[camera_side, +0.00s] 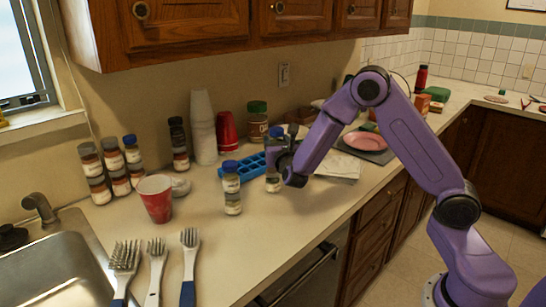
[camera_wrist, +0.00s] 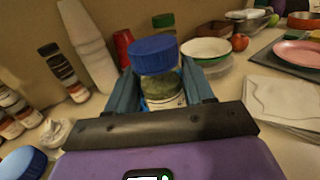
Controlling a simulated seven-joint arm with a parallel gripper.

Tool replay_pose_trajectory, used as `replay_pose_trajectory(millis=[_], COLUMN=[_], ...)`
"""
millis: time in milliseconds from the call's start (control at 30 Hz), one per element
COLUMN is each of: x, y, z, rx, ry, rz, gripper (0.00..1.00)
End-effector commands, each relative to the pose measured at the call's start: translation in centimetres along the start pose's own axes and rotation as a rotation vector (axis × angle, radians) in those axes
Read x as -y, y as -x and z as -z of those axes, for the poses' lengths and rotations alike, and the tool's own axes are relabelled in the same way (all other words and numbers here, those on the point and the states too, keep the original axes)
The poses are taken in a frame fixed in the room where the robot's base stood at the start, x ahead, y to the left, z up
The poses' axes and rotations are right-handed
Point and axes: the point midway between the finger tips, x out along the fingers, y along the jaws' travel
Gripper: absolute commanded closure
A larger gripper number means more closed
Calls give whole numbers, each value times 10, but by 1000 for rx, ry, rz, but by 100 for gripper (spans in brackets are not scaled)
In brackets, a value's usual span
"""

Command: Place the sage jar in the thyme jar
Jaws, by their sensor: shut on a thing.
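My gripper (camera_side: 277,158) is shut on a blue-lidded jar (camera_wrist: 158,80) with greenish contents, held between both fingers in the wrist view. In the side view the lower part of this jar (camera_side: 272,183) shows under my gripper, close to the counter; I cannot tell if it touches. A second blue-lidded jar (camera_side: 232,190) stands upright on the counter to its left, apart from it. Its blue lid (camera_wrist: 24,163) shows at the lower left of the wrist view. No label is readable, so I cannot tell by sight which is sage or thyme.
A blue tray (camera_side: 246,168) lies just behind the jars. A red cup (camera_side: 156,199), stacked white cups (camera_side: 203,130) and several stacked spice jars (camera_side: 112,162) stand left. Brushes (camera_side: 156,268) lie by the sink (camera_side: 62,270). A pink plate (camera_side: 365,141) is at right. Front counter is clear.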

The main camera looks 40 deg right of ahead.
Motion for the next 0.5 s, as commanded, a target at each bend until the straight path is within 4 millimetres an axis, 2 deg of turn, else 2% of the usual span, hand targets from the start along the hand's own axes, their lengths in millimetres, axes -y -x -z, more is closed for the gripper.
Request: replay_pose_trajectory(millis=[100, 367, 500], x=[-4, -9, -8], y=[-9, -19, -18], z=[12, 26, 45], rx=[0, 0, 0], ry=[0, 1, 2], rz=[1, 1, 2], gripper=[81, 81, 81])
